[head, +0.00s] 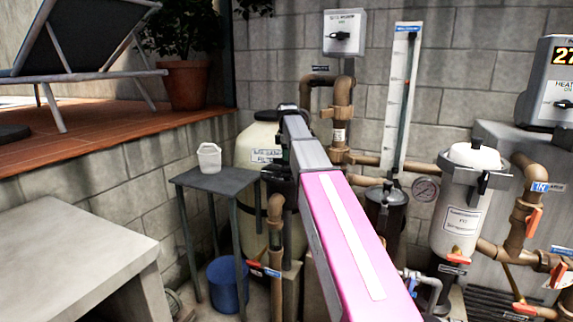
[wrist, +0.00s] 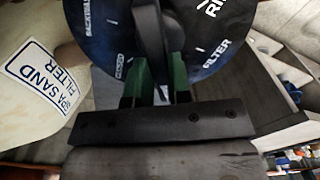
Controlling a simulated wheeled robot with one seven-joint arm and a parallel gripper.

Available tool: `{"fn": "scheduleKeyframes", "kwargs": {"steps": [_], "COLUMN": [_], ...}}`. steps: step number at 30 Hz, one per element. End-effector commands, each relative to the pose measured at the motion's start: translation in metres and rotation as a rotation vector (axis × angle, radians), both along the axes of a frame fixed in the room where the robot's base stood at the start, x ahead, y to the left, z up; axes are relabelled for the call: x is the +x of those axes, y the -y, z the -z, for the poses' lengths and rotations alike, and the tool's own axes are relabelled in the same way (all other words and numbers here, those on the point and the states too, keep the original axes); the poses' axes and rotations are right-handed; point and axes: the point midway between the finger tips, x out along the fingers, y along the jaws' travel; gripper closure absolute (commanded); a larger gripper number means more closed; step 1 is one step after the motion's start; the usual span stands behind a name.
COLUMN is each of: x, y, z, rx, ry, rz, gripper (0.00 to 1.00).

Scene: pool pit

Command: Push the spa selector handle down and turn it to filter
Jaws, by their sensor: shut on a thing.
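The spa selector handle (wrist: 148,30) is a dark lever over a round dark dial (wrist: 205,62) in the wrist view. The dial carries white words, among them FILTER to the right of the handle and BACKWASH to its left. The lever's near end lies between FILTER and a smaller label to the left that is hard to read. My gripper (wrist: 158,88) has green finger pads, one on each side of the lever, and is shut on it. In the head view my gripper (head: 281,150) is at the top of the cream spa sand filter (head: 247,143); my arm hides the dial there.
A grey side table (head: 215,180) with a white tub (head: 209,157) stands left of the filter, a blue bucket (head: 225,285) below it. Brown pipes (head: 340,120) and a dark pump strainer (head: 386,215) crowd the right side. A white canister (head: 462,210) stands further right.

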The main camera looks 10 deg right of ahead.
Motion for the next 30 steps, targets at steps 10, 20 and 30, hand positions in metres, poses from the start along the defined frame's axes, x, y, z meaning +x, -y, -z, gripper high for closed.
{"fn": "scheduleKeyframes", "kwargs": {"steps": [10,20,30], "x": [-0.0002,-0.0002,-0.0003], "y": [0.0,0.0,0.0], "z": [0.0019,0.0018,0.0018], "rx": [0.0,0.0,0.0], "ry": [-0.001,-0.001,-0.001], "rz": [-0.157,-0.528,-0.906], "gripper": [1.0,1.0,1.0]}}
